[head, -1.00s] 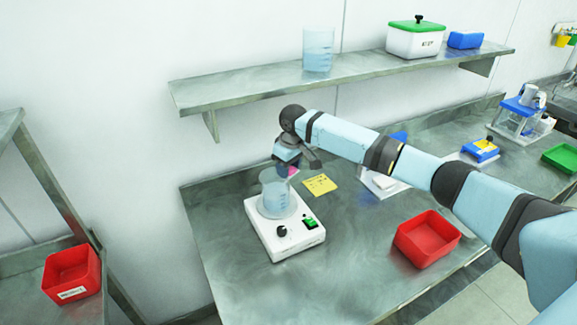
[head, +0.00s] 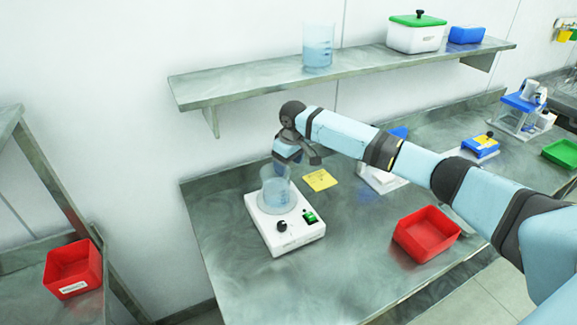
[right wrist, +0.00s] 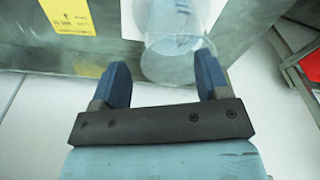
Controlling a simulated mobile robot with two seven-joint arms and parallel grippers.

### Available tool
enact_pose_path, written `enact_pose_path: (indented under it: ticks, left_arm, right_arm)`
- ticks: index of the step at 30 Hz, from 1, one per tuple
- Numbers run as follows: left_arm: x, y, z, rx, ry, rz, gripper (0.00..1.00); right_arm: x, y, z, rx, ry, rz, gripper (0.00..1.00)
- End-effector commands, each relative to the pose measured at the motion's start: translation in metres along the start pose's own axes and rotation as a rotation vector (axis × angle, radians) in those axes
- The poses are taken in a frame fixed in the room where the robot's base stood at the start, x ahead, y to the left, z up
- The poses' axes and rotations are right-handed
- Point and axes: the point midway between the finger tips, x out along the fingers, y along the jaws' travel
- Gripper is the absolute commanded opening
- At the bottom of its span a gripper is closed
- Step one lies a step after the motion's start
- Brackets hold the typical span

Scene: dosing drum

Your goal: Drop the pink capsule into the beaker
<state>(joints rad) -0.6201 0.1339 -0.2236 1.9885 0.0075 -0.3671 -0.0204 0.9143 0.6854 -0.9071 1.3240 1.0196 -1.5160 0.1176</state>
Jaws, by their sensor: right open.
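The clear beaker (head: 275,188) with bluish liquid stands upright on the white stirrer (head: 290,236). My right gripper (head: 288,162) is over the beaker's rim at its back side, open and empty. In the right wrist view the open fingers (right wrist: 160,80) have the beaker (right wrist: 177,48) beyond them, and nothing is held between them. I cannot see the pink capsule in either current view; whether it is inside the beaker cannot be made out. My left gripper is not in view.
A yellow note (head: 320,180) lies beside the stirrer. A red tray (head: 427,236) stands to the right on the bench. A shelf (head: 345,72) with another beaker (head: 318,48) runs above. The bench front left of the red tray is clear.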

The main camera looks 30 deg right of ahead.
Motion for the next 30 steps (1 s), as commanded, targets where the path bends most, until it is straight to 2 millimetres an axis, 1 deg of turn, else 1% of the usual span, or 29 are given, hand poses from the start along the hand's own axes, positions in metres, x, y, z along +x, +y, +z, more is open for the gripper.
enact_pose_path:
  ticks: [1,5,12,16,18,21,30]
  left_arm:
    - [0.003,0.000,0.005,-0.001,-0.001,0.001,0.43]
    - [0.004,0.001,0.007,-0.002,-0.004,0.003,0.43]
    - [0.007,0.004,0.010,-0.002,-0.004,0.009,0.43]
    - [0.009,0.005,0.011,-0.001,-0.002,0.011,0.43]
    - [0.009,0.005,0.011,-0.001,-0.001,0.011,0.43]
    - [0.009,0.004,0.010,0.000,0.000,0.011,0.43]
    - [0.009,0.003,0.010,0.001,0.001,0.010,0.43]
  right_arm:
    - [-0.006,0.001,-0.001,0.000,0.005,0.002,0.69]
    - [-0.033,0.000,-0.001,0.000,0.005,0.001,0.69]
    - [-0.086,0.000,-0.001,-0.001,0.005,0.001,0.69]
    - [-0.107,0.000,-0.001,0.000,0.003,0.001,0.69]
    - [-0.115,0.000,-0.001,0.000,0.003,0.001,0.69]
    - [-0.121,0.000,-0.001,0.000,0.001,0.000,0.69]
    - [-0.124,0.000,-0.001,0.000,0.001,0.000,0.69]
